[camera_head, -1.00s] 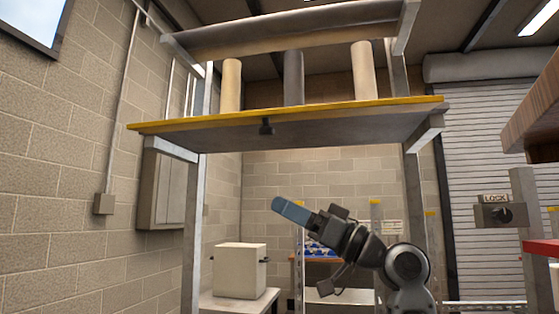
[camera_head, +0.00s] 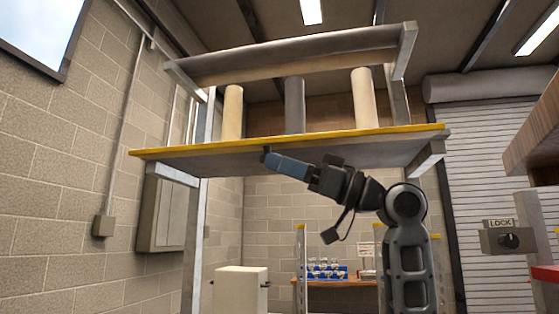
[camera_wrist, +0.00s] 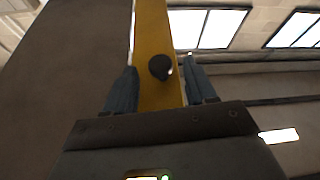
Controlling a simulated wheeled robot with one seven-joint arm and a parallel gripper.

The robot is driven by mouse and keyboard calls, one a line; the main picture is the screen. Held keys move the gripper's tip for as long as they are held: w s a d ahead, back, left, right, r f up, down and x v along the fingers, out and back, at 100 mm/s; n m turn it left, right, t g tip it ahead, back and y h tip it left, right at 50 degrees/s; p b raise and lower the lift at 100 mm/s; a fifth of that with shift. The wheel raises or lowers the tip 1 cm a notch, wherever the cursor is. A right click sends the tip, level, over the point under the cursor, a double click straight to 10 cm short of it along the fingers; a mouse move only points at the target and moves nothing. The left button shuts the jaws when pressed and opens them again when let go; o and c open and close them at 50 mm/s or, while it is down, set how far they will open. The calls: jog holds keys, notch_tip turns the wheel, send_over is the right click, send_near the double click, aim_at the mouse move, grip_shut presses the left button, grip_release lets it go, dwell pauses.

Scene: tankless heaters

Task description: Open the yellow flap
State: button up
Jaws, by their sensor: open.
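The yellow flap (camera_head: 340,134) shows as a long yellow front edge on the grey-bottomed shelf panel, running level across the frame. In the wrist view it is a yellow strip (camera_wrist: 152,25) with a round black knob (camera_wrist: 160,67) on it. My gripper (camera_head: 272,160) is raised to the panel's front edge, left of its middle, with its blue fingertips by the knob. In the wrist view the two fingers stand apart on either side of the knob. I cannot tell whether they touch it. In the head view the knob is mostly hidden by the fingertips.
Three cylinders stand on the shelf, one of them grey (camera_head: 294,105). A white box (camera_head: 240,288) is below left, and a wall cabinet (camera_head: 165,213) is at the left. A LOCK switch box (camera_head: 507,241) is at the right. The space below the panel is largely free.

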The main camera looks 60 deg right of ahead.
jog(key=shift+w+a+r, duration=0.2)
jog(key=shift+w+a, duration=0.05)
jog(key=shift+w, duration=0.3)
grip_shut()
dwell(0.4)
